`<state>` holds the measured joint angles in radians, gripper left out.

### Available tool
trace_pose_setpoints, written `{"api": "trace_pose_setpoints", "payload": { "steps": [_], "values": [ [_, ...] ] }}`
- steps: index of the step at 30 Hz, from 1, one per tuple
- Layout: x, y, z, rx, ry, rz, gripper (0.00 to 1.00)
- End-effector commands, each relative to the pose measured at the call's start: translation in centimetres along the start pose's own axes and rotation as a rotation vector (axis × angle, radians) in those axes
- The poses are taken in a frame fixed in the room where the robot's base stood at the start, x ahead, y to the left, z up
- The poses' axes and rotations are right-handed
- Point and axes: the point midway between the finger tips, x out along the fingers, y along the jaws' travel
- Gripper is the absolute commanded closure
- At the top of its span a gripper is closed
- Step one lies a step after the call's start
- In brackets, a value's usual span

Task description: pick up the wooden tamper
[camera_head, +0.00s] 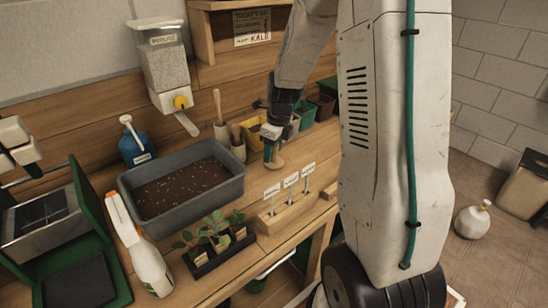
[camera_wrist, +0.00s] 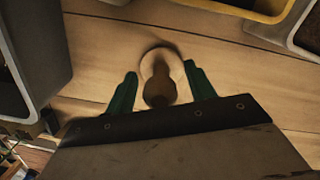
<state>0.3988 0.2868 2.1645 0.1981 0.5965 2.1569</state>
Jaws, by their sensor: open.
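The wooden tamper (camera_wrist: 158,82) stands on the wooden bench in the wrist view, with a pale round base and a darker knob handle pointing toward the camera. My gripper (camera_wrist: 160,70) is open, its two green fingers on either side of the tamper, with a gap visible on each side. In the head view, the tamper's pale base (camera_head: 276,163) shows on the bench just below my gripper (camera_head: 270,153). My gripper hides most of its handle there.
A grey soil tray (camera_head: 180,218) lies left of my gripper. Pots with wooden-handled tools (camera_head: 237,142) and a yellow bin (camera_head: 253,132) stand close behind. A wooden block with white labels (camera_head: 288,208) sits in front, beside seedlings (camera_head: 216,232). Bare bench (camera_wrist: 230,75) surrounds the tamper.

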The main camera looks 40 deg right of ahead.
Motion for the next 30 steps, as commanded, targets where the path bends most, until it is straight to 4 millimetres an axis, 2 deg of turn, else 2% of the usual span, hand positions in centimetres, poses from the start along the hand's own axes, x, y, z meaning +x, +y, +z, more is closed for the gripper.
{"api": "trace_pose_setpoints", "payload": {
  "steps": [1,2,6,7,20,26,30],
  "values": [
    [0.0,0.0,0.0,0.000,0.000,0.000,0.45],
    [0.0,0.0,0.0,0.000,0.000,0.000,0.51],
    [0.0,0.0,0.0,0.000,0.000,0.000,0.90],
    [0.0,0.0,0.0,0.000,0.000,0.000,0.95],
    [-0.7,0.0,0.1,-0.001,-0.001,-0.001,0.95],
    [-3.5,-0.1,0.6,-0.001,-0.004,-0.004,0.95],
    [-7.4,-0.1,1.2,-0.001,-0.005,-0.006,0.95]
  ]
}}
